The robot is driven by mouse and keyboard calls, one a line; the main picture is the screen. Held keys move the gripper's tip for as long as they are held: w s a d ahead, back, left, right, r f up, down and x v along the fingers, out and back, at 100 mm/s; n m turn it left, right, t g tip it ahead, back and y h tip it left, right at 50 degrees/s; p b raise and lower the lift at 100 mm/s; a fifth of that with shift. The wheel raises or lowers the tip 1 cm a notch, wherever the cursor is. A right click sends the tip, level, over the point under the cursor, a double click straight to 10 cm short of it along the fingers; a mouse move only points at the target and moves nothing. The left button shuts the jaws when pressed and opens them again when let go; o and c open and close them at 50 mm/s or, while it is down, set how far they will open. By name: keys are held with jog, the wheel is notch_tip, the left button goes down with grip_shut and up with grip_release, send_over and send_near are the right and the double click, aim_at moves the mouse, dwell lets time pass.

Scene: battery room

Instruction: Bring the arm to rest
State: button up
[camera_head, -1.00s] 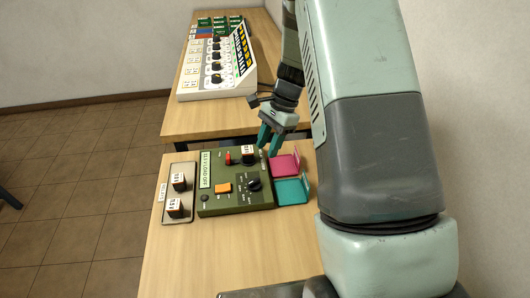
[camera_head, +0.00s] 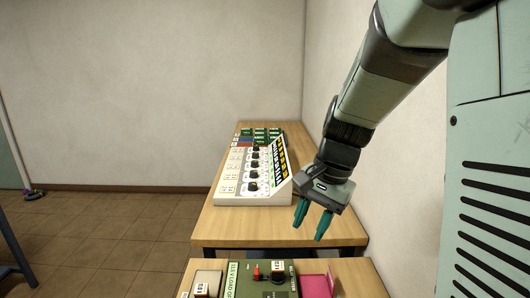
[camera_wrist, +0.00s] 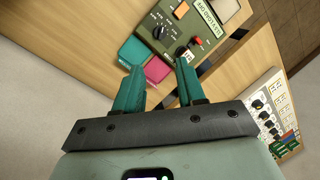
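My gripper (camera_head: 311,220) hangs from the arm at the right of the head view, above the gap between the two tables and near the right wall. Its two teal fingers point down and stand apart with nothing between them. In the wrist view my gripper (camera_wrist: 158,80) also shows open and empty, with the table and the green device beyond the fingertips. The arm reaches in from the upper right of the head view, bent downward at the wrist.
The near table (camera_head: 349,275) carries a green device (camera_head: 246,282), a pink tray (camera_head: 314,286) and, in the wrist view, a teal tray (camera_wrist: 133,49). The far table (camera_head: 228,226) holds a white panel with knobs (camera_head: 237,187) and green blocks (camera_head: 262,135). Open floor lies left.

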jog(key=s+d+r+n+t+h, duration=0.1)
jog(key=s+r+n+t, duration=0.1)
jog(key=s+r, duration=0.3)
jog(key=s+d+r+n+t+h, duration=0.1)
jog(key=s+r+n+t, duration=0.2)
jog(key=s, duration=1)
notch_tip(320, 180, up, 2)
jog(key=shift+s+r+n+h, duration=0.2)
jog(key=shift+s+n+h, duration=0.15)
jog(key=shift+n, duration=0.75)
